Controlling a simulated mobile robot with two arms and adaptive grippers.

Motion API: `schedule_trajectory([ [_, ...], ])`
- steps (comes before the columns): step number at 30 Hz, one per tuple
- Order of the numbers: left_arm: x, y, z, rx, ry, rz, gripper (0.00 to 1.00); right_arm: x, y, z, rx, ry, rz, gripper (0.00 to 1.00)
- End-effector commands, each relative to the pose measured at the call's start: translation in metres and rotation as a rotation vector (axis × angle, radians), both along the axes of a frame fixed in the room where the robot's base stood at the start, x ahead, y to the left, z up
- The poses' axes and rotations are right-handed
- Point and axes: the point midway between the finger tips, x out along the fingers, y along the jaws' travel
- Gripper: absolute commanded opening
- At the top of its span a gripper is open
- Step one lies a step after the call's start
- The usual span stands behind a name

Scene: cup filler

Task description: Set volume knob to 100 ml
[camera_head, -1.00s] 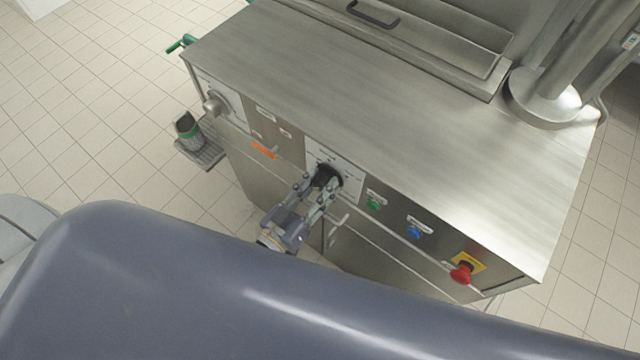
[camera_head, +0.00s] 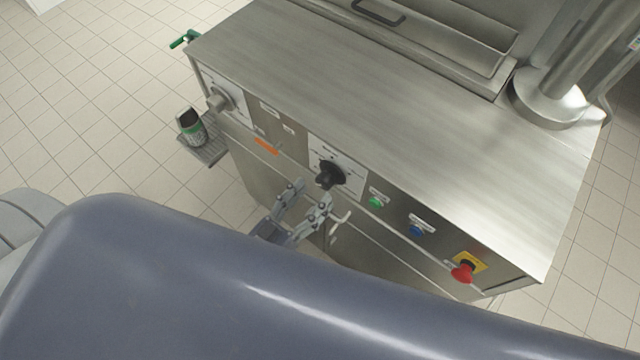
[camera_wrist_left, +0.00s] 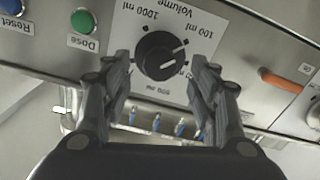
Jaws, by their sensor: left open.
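The black volume knob (camera_head: 330,174) sits on a white dial plate (camera_head: 350,182) on the machine's front. In the left wrist view the knob (camera_wrist_left: 160,56) shows upside-down labels: 1000 ml at upper left, 100 ml at upper right, 500 ml below. A pale line on the knob lies toward its lower right there; I cannot read the exact setting. My left gripper (camera_head: 312,195) is open and empty, a short way in front of the knob and apart from it. In the wrist view its fingers stand on both sides of the knob. My right gripper is not in view.
A green button (camera_head: 376,202), a blue button (camera_head: 416,231) and a red emergency stop (camera_head: 463,272) lie right of the dial. An orange part (camera_head: 266,146) and a grey knob (camera_head: 219,100) lie left. A cup (camera_head: 191,127) stands on a side shelf (camera_head: 212,151).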

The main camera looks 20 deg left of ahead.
Motion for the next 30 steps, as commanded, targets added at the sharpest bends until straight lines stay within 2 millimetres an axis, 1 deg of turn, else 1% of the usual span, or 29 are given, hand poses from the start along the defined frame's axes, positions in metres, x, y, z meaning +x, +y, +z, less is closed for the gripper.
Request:
schedule_trajectory([
  [1,-0.012,0.004,-0.001,0.002,0.005,-0.001,0.54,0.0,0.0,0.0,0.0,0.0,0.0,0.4],
  [6,-0.043,0.016,-0.001,0.001,0.004,-0.001,0.54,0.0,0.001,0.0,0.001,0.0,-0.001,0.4],
  [9,-0.056,0.021,-0.001,0.001,0.003,-0.001,0.54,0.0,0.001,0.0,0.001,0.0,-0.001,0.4],
  [12,-0.064,0.023,0.0,0.0,0.001,0.0,0.54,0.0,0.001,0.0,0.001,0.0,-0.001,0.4],
  [17,-0.069,0.025,0.0,0.0,0.0,0.0,0.54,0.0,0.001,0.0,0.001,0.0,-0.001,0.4],
  [30,-0.068,0.025,0.0,0.0,0.0,0.0,0.54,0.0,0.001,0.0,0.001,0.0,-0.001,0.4],
])
